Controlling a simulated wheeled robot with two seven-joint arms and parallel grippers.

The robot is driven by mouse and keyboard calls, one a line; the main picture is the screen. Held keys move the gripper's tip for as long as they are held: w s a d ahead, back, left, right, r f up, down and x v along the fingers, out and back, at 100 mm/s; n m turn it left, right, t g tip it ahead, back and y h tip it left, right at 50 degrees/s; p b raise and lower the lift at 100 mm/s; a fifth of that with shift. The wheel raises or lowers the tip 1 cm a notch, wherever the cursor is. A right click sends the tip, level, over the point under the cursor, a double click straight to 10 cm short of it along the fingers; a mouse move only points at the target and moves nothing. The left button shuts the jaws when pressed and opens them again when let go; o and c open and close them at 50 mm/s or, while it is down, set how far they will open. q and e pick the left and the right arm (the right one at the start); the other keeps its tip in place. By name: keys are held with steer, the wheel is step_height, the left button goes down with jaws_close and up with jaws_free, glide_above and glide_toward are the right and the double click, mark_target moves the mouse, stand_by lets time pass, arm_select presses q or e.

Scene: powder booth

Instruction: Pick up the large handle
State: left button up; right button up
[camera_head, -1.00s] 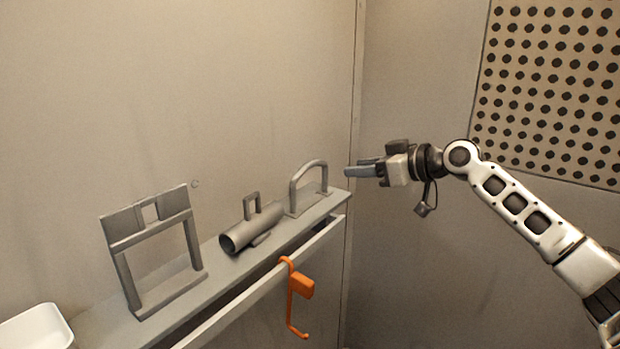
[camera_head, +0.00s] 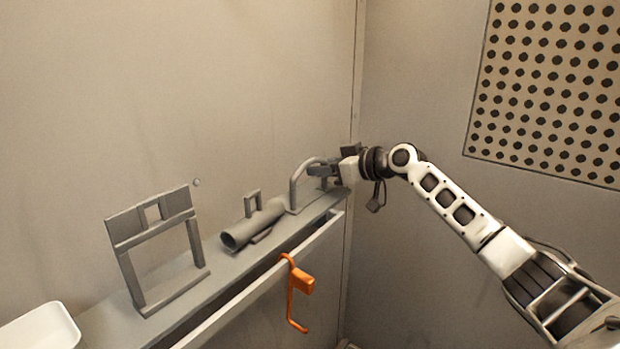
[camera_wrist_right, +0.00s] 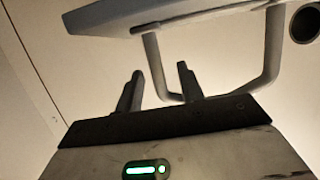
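The large handle (camera_head: 293,188) is a grey arch standing upright at the far right end of the shelf (camera_head: 215,276). My right gripper (camera_head: 312,171) is at the handle's right side, and its fingers overlap the arch in the head view. In the right wrist view the handle (camera_wrist_right: 273,50) appears upside down. There the two fingers of my right gripper (camera_wrist_right: 158,76) are apart, and one handle leg shows between them. I cannot tell whether they touch it. My left gripper is not in view.
A grey tube with a small handle (camera_head: 250,226) lies left of the large handle. A grey frame (camera_head: 128,262) stands further left, near a white bin (camera_head: 42,328). An orange hook (camera_head: 298,285) hangs on the front rail. The booth wall (camera_head: 220,90) is close behind.

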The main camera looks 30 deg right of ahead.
jaws_close()
steer(key=shift+r, duration=0.7)
step_height(320, 180, up, 2)
steer(key=shift+r, duration=0.2)
steer(key=s+a+r, duration=0.9)
steer(key=s, duration=0.1)
steer(key=shift+s+a+r, duration=0.2)
steer(key=shift+a, duration=0.05)
